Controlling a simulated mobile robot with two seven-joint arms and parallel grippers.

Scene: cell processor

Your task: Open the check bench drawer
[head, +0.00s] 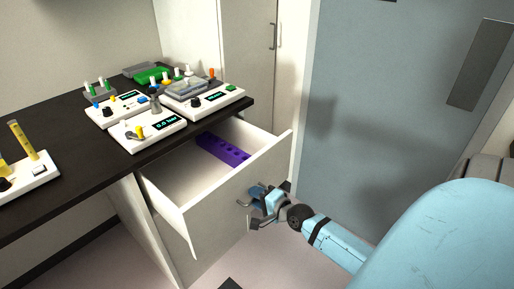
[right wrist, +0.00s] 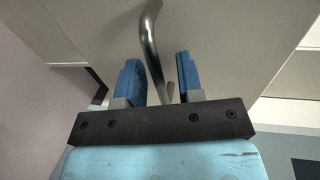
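The check bench drawer (head: 232,184) is pulled well out from under the dark bench top, and its white interior shows. A purple holder (head: 222,150) with a row of holes lies inside it. My right gripper (head: 262,200) is at the outer face of the drawer front. In the right wrist view, its two blue fingers (right wrist: 160,80) stand apart on either side of the curved metal drawer handle (right wrist: 151,42), with gaps visible. I cannot tell whether either finger touches the handle. My left gripper is not in view.
The black bench top (head: 75,165) carries several white instruments with small displays, such as the front one (head: 146,134), and a stand with yellow tubes (head: 30,172) at the left. A grey-blue door (head: 385,90) and a tall cabinet (head: 247,60) stand behind. Some floor shows below the drawer.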

